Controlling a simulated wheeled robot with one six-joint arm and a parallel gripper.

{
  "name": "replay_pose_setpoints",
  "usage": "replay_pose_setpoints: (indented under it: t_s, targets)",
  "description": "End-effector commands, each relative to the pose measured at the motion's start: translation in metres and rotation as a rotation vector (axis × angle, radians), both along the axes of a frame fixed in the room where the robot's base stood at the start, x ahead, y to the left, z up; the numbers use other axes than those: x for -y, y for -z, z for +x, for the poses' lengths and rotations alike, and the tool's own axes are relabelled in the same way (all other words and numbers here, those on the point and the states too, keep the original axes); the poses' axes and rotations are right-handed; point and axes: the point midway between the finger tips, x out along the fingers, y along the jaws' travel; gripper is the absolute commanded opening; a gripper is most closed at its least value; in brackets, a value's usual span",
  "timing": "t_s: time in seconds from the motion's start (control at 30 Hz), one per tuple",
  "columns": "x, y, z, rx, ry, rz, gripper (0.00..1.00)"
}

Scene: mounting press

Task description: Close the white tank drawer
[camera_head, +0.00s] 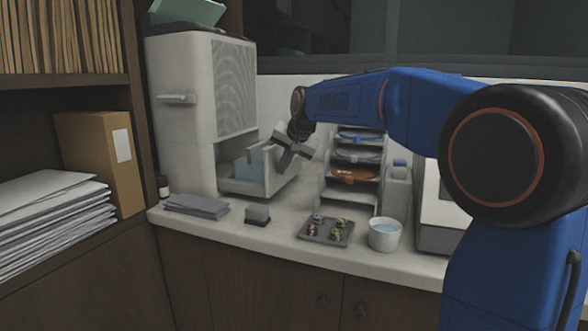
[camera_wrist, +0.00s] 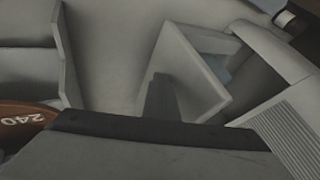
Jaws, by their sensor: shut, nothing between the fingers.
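The white tank drawer (camera_head: 240,187) is pulled out from the lower part of the tall white machine (camera_head: 184,110). A pale blue-grey tank part shows inside it. In the wrist view the drawer (camera_wrist: 197,75) shows as a pale frame with a bluish inside. My gripper (camera_head: 286,158) is shut and empty at the drawer's right, outer end. In the wrist view my gripper (camera_wrist: 160,98) shows as a dark finger close to the drawer's outer wall. I cannot tell whether it touches. My gripper hides part of that end.
A rack (camera_head: 357,160) of discs stands right of the drawer.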

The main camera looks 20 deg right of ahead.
Motion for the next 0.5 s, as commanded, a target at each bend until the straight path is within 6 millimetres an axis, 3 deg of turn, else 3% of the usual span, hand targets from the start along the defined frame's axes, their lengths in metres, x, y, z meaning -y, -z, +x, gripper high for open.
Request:
replay_pose_setpoints:
  t_s: [0.5]
  targets:
    - [-0.109, 0.002, 0.079, -0.001, -0.002, 0.0, 0.0]
